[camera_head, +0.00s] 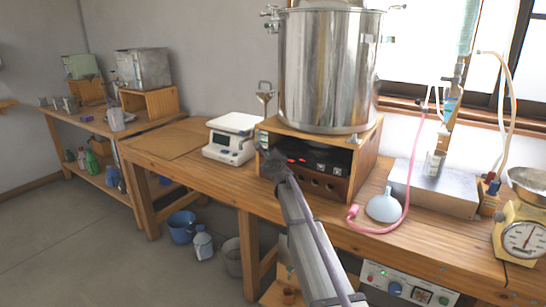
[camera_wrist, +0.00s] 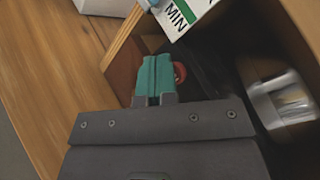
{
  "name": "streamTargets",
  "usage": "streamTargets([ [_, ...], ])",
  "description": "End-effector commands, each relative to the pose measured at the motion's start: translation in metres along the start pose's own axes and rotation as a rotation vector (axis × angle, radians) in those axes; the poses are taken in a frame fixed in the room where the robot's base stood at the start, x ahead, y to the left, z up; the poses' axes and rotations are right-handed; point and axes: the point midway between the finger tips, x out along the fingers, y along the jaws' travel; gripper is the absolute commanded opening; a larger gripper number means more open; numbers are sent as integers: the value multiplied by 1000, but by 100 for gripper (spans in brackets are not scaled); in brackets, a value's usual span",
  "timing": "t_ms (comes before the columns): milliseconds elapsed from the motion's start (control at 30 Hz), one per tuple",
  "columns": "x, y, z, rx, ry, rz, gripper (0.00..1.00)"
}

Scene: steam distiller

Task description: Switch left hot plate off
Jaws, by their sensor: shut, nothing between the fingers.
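A black control panel (camera_head: 312,163) sits in the wooden stand under the large steel pot. It shows two red lit spots (camera_head: 297,160) and two knobs (camera_head: 329,169) to their right. My gripper (camera_head: 268,155) is in front of the panel's left end. In the wrist view its teal fingertips (camera_wrist: 157,72) are shut together and empty. A round red part (camera_wrist: 180,72) shows just beside the fingertips, partly hidden by them; I cannot tell whether they touch. A blurred metallic knob (camera_wrist: 281,98) is further right. Which control belongs to the left hot plate is not clear.
The steel pot (camera_head: 328,70) stands on the wooden stand (camera_head: 364,158). A white scale (camera_head: 231,138) is left of it. A "MIN" label (camera_wrist: 180,14) is close above the fingers.

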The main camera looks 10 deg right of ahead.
Motion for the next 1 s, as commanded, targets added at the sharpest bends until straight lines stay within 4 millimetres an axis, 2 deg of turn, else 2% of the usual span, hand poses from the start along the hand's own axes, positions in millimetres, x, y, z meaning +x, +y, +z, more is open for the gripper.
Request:
streamTargets([
  [367,-6,4,4,-1,0,0,0],
  [800,-42,30,30,-3,0,1,0],
  [1000,-47,34,34,0,0,0,0],
])
